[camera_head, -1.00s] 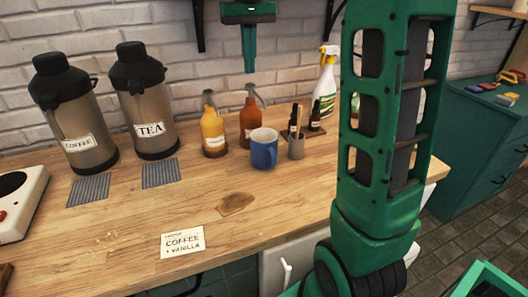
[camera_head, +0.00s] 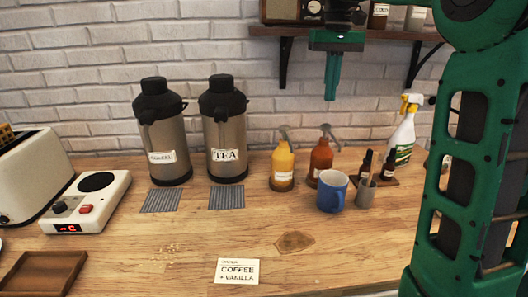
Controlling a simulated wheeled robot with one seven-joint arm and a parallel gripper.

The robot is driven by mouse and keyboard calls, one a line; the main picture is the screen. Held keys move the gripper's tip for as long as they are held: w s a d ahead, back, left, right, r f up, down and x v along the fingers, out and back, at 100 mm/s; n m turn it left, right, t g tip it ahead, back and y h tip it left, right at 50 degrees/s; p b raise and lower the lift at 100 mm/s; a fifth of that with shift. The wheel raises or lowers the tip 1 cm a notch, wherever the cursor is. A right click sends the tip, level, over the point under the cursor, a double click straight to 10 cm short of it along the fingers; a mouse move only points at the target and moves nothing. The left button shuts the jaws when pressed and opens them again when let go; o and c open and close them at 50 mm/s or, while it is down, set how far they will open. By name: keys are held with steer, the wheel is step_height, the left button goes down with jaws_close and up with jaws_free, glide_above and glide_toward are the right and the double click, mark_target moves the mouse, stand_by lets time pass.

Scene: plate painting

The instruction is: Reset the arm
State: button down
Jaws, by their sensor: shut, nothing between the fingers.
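My gripper (camera_head: 332,84) is at the upper middle of the head view, pointing down. Its fingers are together with nothing between them. It hangs in front of the brick wall, above the counter and clear of the things on it. My green arm (camera_head: 472,170) fills the right side of the view and hides part of the counter and wall there.
The wooden counter (camera_head: 200,225) holds coffee (camera_head: 163,140) and tea (camera_head: 225,140) flasks, yellow (camera_head: 282,168) and orange (camera_head: 321,160) pump bottles, a blue mug (camera_head: 332,192) and a spray bottle (camera_head: 402,135). A shelf (camera_head: 390,33) with jars is close behind my gripper.

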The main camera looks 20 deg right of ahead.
steer(key=shift+s+f, duration=0.1)
steer(key=s+d+f+m, duration=0.1)
steer(key=s+f, duration=0.7)
steer(key=s, duration=0.3)
steer(key=s+d+f+m, duration=0.1)
steer(key=s+f, duration=0.7)
steer(key=s, duration=0.2)
steer(key=s+d+f+m, duration=0.1)
steer(key=s+f+m, duration=0.1)
steer(key=s+f, duration=0.6)
steer(key=shift+s, duration=1.85)
steer(key=shift+w+f, duration=0.35)
steer(key=shift+w, duration=0.45)
steer(key=shift+s+r, duration=0.1)
steer(key=shift+s, duration=0.05)
